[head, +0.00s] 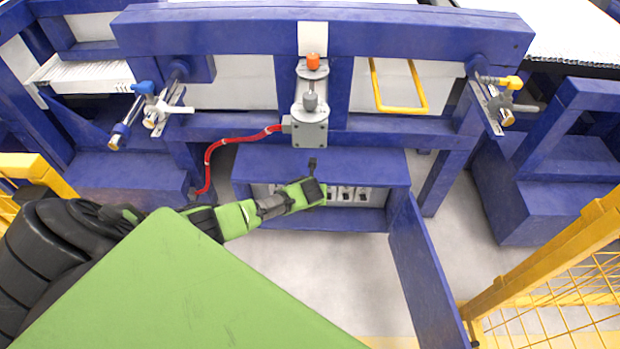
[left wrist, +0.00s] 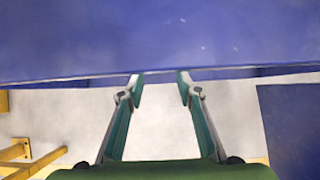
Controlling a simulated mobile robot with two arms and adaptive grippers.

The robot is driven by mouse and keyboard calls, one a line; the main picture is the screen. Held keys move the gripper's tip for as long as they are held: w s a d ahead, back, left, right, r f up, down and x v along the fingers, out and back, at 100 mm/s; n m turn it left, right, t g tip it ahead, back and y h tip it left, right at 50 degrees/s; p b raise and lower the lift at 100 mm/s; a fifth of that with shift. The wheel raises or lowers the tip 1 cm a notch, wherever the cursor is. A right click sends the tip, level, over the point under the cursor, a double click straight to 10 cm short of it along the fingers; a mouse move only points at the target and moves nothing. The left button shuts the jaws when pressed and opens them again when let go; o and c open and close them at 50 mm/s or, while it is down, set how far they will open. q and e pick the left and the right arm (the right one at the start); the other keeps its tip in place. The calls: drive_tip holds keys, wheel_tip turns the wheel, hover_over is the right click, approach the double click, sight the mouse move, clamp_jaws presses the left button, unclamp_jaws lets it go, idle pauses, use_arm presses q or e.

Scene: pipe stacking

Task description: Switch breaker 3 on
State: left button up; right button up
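The breaker box is a blue cabinet (head: 395,172) under the middle of the blue frame, with its door (head: 415,265) swung open to the right. Inside is a row of small pale breakers (head: 348,194). My left arm covers the left part of the row, and I cannot tell which one is breaker 3 or how the switches are set. My left gripper (head: 314,190) is at the box opening in the head view. In the left wrist view its two fingers (left wrist: 160,84) are apart with nothing between them, close below a blue surface (left wrist: 160,35). My right gripper is not in view.
A grey device with an orange knob (head: 313,62) and a red hose (head: 225,143) sit above the box. A yellow handle (head: 398,108) is on the frame. A yellow mesh fence (head: 560,280) stands at the right. Pale floor (head: 350,270) before the box is clear.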

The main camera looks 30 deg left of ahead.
use_arm(q)
drive_tip(key=v, duration=0.6)
drive_tip(key=shift+d+r, duration=0.1)
idle(0.5)
